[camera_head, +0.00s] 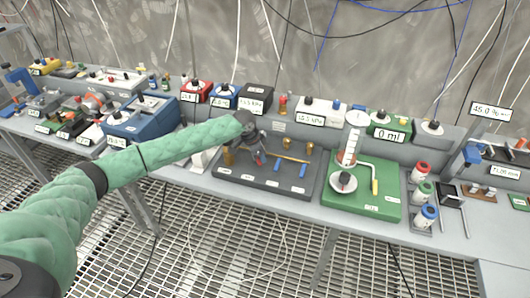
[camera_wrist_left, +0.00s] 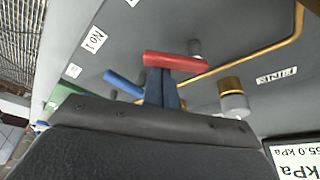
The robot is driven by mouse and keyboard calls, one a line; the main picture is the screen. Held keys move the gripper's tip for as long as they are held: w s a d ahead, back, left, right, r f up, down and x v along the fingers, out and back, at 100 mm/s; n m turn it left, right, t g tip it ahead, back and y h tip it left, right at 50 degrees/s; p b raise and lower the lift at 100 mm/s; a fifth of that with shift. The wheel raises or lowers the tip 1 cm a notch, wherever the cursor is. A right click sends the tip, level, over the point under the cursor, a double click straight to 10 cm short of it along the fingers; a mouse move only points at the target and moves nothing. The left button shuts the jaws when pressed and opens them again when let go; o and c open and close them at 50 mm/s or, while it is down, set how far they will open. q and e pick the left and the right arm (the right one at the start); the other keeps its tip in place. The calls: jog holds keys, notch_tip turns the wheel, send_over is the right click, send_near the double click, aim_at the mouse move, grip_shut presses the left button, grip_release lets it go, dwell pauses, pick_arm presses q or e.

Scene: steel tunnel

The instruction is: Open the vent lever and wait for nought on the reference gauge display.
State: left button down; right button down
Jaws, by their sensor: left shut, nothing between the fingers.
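The dark board (camera_head: 300,186) with brass piping and levers stands on the bench in the head view. My left gripper (camera_head: 259,159) is over its left part. In the left wrist view, the closed fingers (camera_wrist_left: 161,88) are right at a red lever handle (camera_wrist_left: 172,62), with nothing between them; whether they touch it is unclear. A blue lever handle (camera_wrist_left: 124,83) is beside it. Which lever is the vent is not readable. A white kPa display (camera_wrist_left: 298,156) is partly visible in the wrist view, ending in 5.0 kPa. My right gripper is out of view.
A green board (camera_head: 375,207) with a cylinder and a "0 ml" display (camera_head: 389,135) stands right of the dark board. A blue device (camera_head: 150,115) is to the left. Several bottles (camera_head: 422,192) stand farther right. Cables hang along the wall behind.

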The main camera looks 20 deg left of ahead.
pick_arm(q)
jog(key=shift+s+a+m, duration=0.25)
jog(key=shift+s+m, duration=0.1)
jog(key=shift+m, duration=0.65)
jog(key=shift+s+a+m+g+b, duration=0.1)
jog(key=shift+m+g+b, duration=0.25)
jog(key=shift+m+g, duration=0.05)
jog(key=shift+s+a+m+h, duration=0.15)
jog(key=shift+a+m+h, duration=0.15)
jog(key=shift+m, duration=0.5)
jog(key=shift+s+g, duration=0.1)
jog(key=shift+g, duration=0.2)
jog(key=shift+s+a, duration=0.15)
jog(key=shift+a, duration=0.3)
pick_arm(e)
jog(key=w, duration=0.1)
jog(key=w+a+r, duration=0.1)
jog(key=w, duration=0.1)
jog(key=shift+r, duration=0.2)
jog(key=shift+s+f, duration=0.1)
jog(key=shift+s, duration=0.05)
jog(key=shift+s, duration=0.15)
